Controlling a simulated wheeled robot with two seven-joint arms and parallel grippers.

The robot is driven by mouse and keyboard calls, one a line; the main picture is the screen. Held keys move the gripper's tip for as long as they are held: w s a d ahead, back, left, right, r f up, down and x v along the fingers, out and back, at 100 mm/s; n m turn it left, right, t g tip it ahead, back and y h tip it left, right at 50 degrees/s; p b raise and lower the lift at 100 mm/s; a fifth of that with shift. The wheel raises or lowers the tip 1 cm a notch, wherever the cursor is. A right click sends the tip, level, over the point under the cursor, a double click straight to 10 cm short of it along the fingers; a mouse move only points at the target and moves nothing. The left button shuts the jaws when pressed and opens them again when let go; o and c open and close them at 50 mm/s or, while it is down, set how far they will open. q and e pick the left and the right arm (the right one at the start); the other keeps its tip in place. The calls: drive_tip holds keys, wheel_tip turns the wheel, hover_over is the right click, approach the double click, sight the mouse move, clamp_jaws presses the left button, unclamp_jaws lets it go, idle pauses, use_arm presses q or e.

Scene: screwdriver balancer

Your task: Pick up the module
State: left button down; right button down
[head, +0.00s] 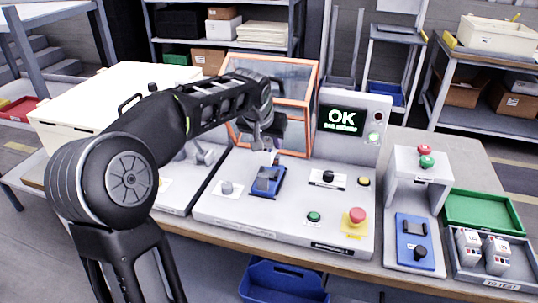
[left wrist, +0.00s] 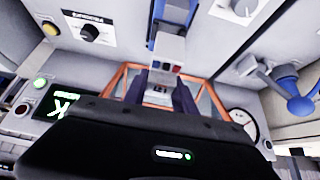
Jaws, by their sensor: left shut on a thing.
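My left gripper (head: 268,147) comes down over the blue fixture (head: 268,182) on the grey test panel. It is shut on a small light module (left wrist: 167,50), which shows between the dark fingers in the left wrist view, with small red and blue marks on its end. In the head view the module is mostly hidden by the gripper. I cannot tell whether it still touches the fixture. Two similar white modules (head: 468,245) stand in the grey "TO TEST" tray (head: 505,283) at the right. My right gripper is not in view.
The screen (head: 341,119) reads OK in green. An orange-framed clear guard (head: 312,85) stands behind my gripper. A red emergency button (head: 357,215) and knobs sit on the panel. An empty green tray (head: 485,211) and a blue fixture (head: 414,240) are at the right.

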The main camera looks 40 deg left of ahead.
use_arm(q)
drive_tip(key=shift+r, duration=1.65)
